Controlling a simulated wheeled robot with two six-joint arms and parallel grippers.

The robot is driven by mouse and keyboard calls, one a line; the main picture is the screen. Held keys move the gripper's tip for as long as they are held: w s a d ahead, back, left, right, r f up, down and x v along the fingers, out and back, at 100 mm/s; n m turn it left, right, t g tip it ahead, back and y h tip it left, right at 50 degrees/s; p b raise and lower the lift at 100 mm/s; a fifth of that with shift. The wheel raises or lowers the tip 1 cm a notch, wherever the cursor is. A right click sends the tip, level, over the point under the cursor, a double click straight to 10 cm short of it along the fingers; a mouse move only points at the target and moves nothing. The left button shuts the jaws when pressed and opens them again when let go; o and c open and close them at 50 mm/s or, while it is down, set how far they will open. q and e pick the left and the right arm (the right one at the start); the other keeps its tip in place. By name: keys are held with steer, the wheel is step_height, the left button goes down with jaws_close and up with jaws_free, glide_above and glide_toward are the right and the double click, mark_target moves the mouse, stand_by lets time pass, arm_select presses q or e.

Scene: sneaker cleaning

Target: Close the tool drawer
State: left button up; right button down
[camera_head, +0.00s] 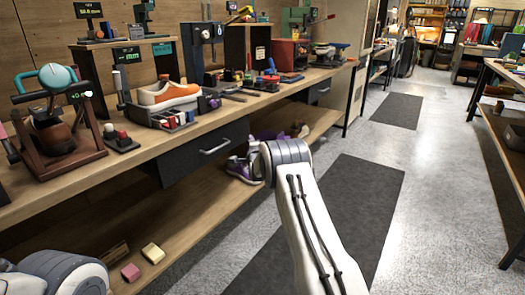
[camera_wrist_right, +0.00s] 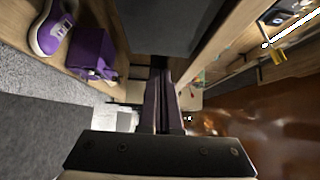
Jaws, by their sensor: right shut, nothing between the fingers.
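The tool drawer (camera_head: 206,152) has a dark front with a silver bar handle. It sits under the front edge of the wooden workbench (camera_head: 60,190) in the head view. Its front looks about level with the bench edge; I cannot tell whether a small gap remains. My right gripper (camera_wrist_right: 163,108) is shut and empty, its fingers together in the wrist view. A dark panel, likely the drawer (camera_wrist_right: 170,25), shows just beyond them. My left gripper is out of view.
Pink (camera_head: 130,272) and yellow (camera_head: 153,253) blocks lie on that shelf. An orange sneaker (camera_head: 168,94) stands on the bench. The aisle is open.

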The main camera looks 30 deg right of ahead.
steer(key=s+a+r+n+g+y, duration=0.1)
steer(key=s+a+n+g+y, duration=0.3)
steer(key=s+a, duration=0.6)
steer(key=s+a+n+g+y+p, duration=0.15)
steer(key=s+a+n, duration=0.5)
steer(key=a, duration=0.65)
steer(key=s+a+r+n+g+y+b, duration=0.1)
steer(key=s+a+n+g+y, duration=0.3)
steer(key=s+a, duration=0.6)
steer(key=s+a+f+n+g+h, duration=0.1)
steer(key=s+n+g, duration=0.45)
steer(key=s, duration=1.15)
steer(key=s+a+n+g+h, duration=0.2)
steer(key=s+n, duration=0.7)
steer(key=s, duration=0.7)
step_height(320, 180, up, 28)
steer(key=p, duration=2.8)
steer(key=shift+s+d+p, duration=0.3)
steer(key=shift+d+p, duration=0.05)
steer(key=shift+p, duration=0.05)
